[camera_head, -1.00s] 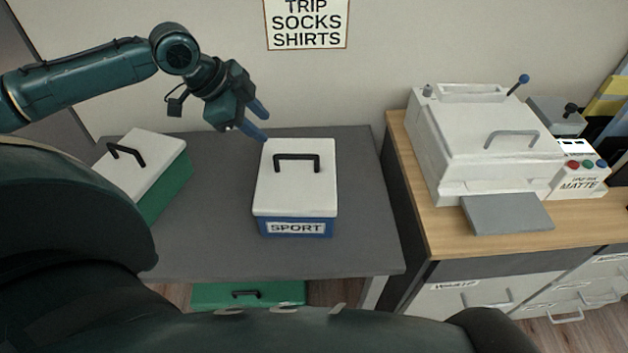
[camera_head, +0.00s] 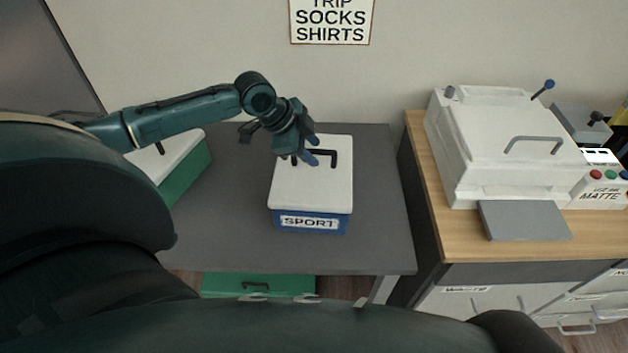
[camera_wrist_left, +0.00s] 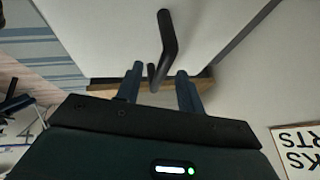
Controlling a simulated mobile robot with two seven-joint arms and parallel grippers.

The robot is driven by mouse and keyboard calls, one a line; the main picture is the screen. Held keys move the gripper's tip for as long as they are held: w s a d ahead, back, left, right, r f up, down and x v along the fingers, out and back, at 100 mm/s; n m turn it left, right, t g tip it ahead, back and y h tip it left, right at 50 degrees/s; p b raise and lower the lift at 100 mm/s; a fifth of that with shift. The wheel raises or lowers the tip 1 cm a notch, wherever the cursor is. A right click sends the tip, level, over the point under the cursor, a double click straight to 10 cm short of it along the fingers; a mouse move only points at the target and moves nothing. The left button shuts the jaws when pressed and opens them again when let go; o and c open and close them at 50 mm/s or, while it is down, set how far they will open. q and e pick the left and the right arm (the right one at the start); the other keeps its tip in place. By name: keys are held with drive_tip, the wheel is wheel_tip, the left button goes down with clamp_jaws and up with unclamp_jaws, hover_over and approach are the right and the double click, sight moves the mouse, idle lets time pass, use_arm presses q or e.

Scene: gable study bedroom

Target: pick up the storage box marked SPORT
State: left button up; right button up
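The SPORT storage box (camera_head: 309,205) is blue with a white lid and stands upright on the grey table. Its black handle (camera_head: 327,154) arches over the lid. My left gripper (camera_head: 313,150) is over the lid at the left part of the handle, fingers apart. In the left wrist view, the black handle (camera_wrist_left: 167,38) shows in front of the left gripper (camera_wrist_left: 159,69), lined up with the gap between the open fingers. I cannot tell whether they touch it. My right gripper is not in view.
A green box with a white lid (camera_head: 184,172) stands at the table's left, partly behind my arm. Another green box (camera_head: 258,284) is below the table's front edge. A white press machine (camera_head: 500,150) stands on the wooden-topped cabinet to the right. The grey table (camera_head: 235,235) is clear in front.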

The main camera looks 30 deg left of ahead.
use_arm(q)
drive_tip(key=shift+c, duration=0.2)
clamp_jaws()
drive_tip(key=shift+f, duration=0.1)
idle(1.1)
